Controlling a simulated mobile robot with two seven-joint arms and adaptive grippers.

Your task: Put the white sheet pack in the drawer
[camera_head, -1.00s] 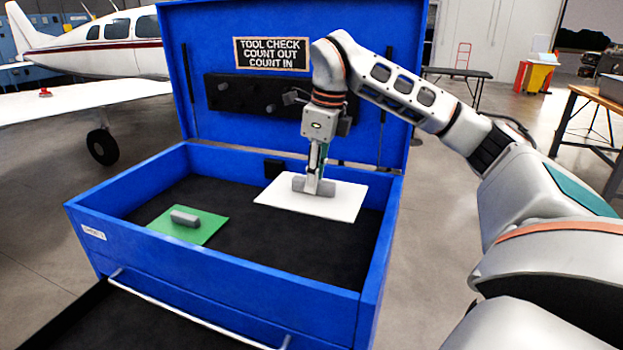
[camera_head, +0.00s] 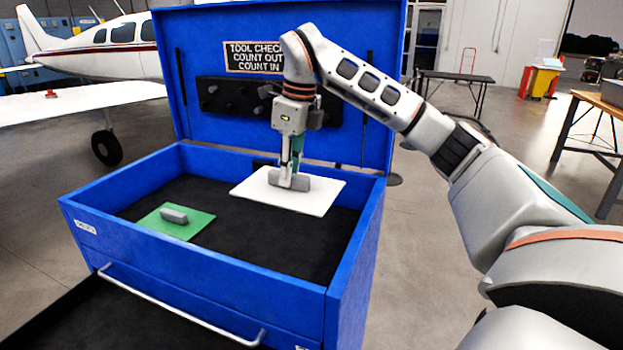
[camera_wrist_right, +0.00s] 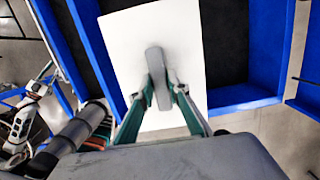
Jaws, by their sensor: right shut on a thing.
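The white sheet pack (camera_head: 315,198) is a flat white sheet with a grey grip block (camera_head: 309,184) on top. My right gripper (camera_head: 291,180) points down and is shut on that block. The sheet hangs roughly level over the rear right of the blue chest's top compartment (camera_head: 290,248). In the right wrist view the sheet (camera_wrist_right: 125,45) overlaps the chest's blue wall, and the fingers (camera_wrist_right: 160,92) close on the block from both sides. An open, black-lined drawer (camera_head: 115,318) juts out low at the chest's front left. My left gripper is out of view.
A green sheet (camera_head: 200,222) with its own grey block (camera_head: 174,215) lies at the compartment's left. The chest's raised lid (camera_head: 350,60) stands behind the arm. A silver bar handle (camera_head: 180,308) crosses the chest front above the drawer.

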